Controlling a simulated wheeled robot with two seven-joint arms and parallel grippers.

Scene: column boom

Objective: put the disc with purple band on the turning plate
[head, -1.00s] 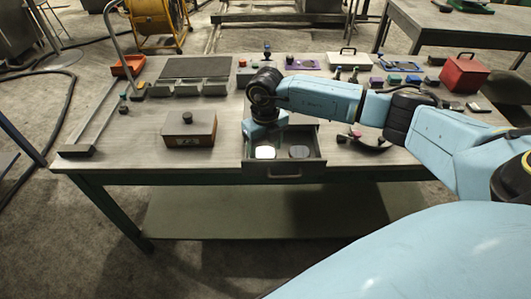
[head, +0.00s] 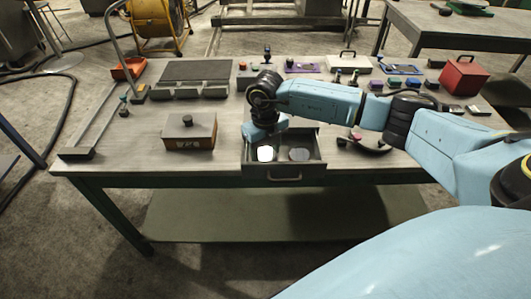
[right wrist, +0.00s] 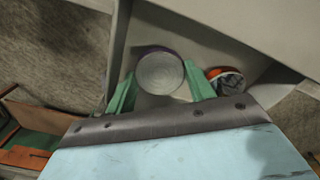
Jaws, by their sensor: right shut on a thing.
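My right gripper (right wrist: 160,72) is shut on a round disc (right wrist: 160,76), with one green finger on either side of it. The disc has a pale grey top, and a purple band shows along its far edge. In the head view my right gripper (head: 266,136) reaches down into the open drawer (head: 285,178), over a bright disc (head: 265,153) whose band I cannot make out. A dark round plate (head: 371,149), which looks like the turning plate, stands on the table right of the drawer, partly behind my arm. My left gripper is not in view.
A disc with an orange band (right wrist: 225,80) lies close to the right finger; a grey disc (head: 299,154) shows in the drawer's right half. A brown lidded box (head: 189,131) stands left of the drawer. A red box (head: 464,76) and small items stand farther back.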

